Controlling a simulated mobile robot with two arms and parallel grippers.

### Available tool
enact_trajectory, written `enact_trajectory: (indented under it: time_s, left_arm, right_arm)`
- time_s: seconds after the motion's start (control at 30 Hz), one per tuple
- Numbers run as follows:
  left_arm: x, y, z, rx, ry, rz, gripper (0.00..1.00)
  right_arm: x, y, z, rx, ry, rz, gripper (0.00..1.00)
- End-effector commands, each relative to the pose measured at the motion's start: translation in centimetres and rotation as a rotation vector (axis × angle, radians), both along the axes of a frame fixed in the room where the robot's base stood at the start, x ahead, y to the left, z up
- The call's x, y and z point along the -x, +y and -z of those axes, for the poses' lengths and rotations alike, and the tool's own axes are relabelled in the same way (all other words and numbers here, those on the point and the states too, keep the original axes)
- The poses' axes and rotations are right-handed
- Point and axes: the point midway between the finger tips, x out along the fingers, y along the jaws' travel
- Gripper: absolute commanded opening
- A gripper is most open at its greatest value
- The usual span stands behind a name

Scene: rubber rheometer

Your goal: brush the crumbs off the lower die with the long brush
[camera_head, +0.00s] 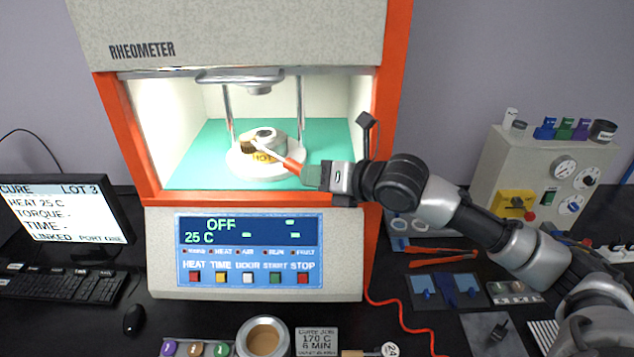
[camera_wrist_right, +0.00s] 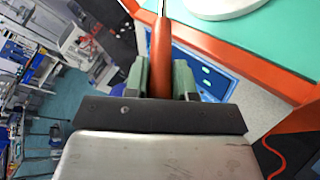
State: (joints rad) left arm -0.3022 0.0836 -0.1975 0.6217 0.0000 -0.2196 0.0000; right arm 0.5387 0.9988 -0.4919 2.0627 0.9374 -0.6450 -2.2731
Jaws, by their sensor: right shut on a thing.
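The rheometer (camera_head: 250,230) has its chamber open. The lower die (camera_head: 266,146) sits on a round white base (camera_head: 240,164) on the green chamber floor, with a yellow label on its front. My right gripper (camera_head: 309,174) is shut on the long brush's orange-red handle (camera_head: 293,165), which also shows between the green fingers in the right wrist view (camera_wrist_right: 161,60). The brush's brown bristle head (camera_head: 246,143) is at the die's left side, and I cannot tell whether it touches. Crumbs are too small to make out. My left gripper is not in view.
Two posts and the upper die (camera_head: 258,88) stand around and above the lower die. The orange frame (camera_head: 371,120) borders the opening close to my right wrist. A beige-filled cup (camera_head: 263,341), orange-handled tongs (camera_head: 443,257) and a grey machine (camera_head: 545,175) are outside.

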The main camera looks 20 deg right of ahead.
Motion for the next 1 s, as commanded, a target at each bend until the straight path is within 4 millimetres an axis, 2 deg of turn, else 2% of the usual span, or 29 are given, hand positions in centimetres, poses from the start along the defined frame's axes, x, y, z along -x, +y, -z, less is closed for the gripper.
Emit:
enact_trajectory:
  time_s: [0.63, 1.0]
  left_arm:
    - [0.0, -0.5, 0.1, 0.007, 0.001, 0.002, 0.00]
    - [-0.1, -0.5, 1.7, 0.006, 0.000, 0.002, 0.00]
  right_arm:
    - [-6.0, -2.8, -0.1, -0.001, -0.003, 0.003, 0.00]
    - [-9.4, -4.4, 0.2, -0.002, -0.003, 0.004, 0.00]
